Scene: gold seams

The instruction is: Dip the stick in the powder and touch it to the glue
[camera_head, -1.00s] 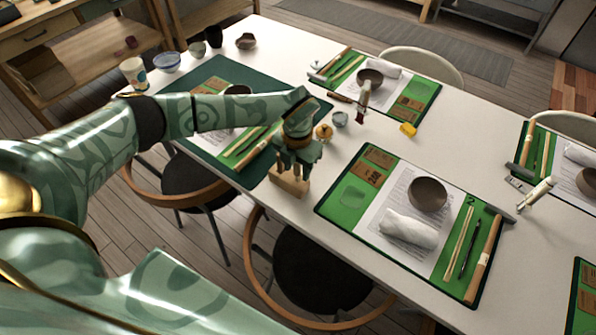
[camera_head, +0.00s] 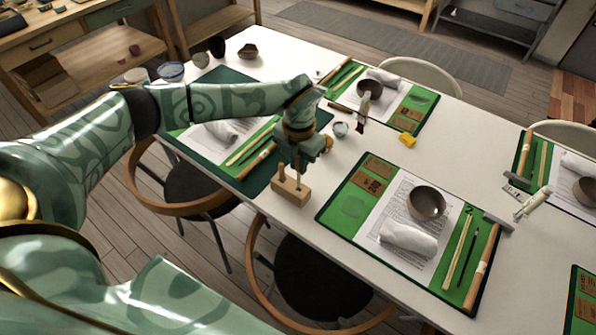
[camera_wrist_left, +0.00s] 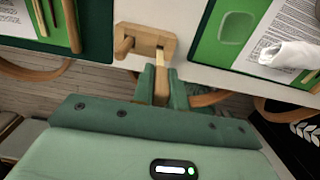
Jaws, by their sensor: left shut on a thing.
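My left gripper (camera_head: 303,155) hangs over the table's near edge, above a small wooden stand (camera_head: 291,192). In the left wrist view its fingers (camera_wrist_left: 161,86) are shut on a slim wooden stick (camera_wrist_left: 160,70). The stick points at the wooden stand (camera_wrist_left: 146,38); I cannot tell whether its end is in the stand or just above it. Another short peg (camera_wrist_left: 123,46) stands in the stand's other side. I cannot make out the powder or the glue. My right gripper is not in view.
A green mat (camera_head: 330,215) to the right holds a paper, a brown bowl (camera_head: 427,203), a rolled white cloth (camera_head: 407,238) and tools. Chairs stand along the near edge.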

